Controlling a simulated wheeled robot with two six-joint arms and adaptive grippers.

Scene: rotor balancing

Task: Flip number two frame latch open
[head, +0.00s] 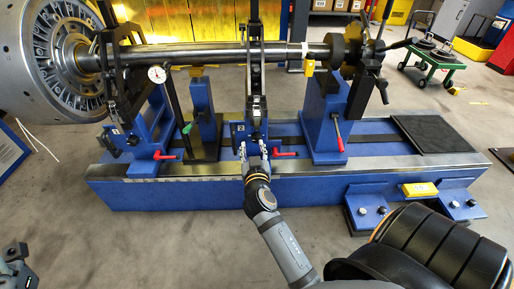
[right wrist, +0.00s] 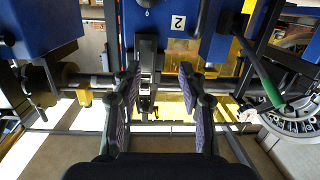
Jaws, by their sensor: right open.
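The number two frame (head: 256,100) is a blue upright with a black top part, standing mid-bed under the shaft. Its white "2" plate (head: 240,128) also shows upside down in the right wrist view (right wrist: 178,22). A dark and silver latch-like part (right wrist: 147,75) on this frame lies between my right fingers in that view; whether they touch it I cannot tell. My right gripper (head: 255,160) is open, close in front of the frame's lower face. A dark part of my left gripper (head: 14,268) shows at the lower left corner; its jaws are unclear.
The steel shaft (head: 215,53) runs across above, with a big bladed rotor (head: 62,65) at left. Red levers (head: 285,153) stick out beside the frame. A dial gauge (head: 157,74) stands left. The blue bed (head: 200,190) has clear floor before it.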

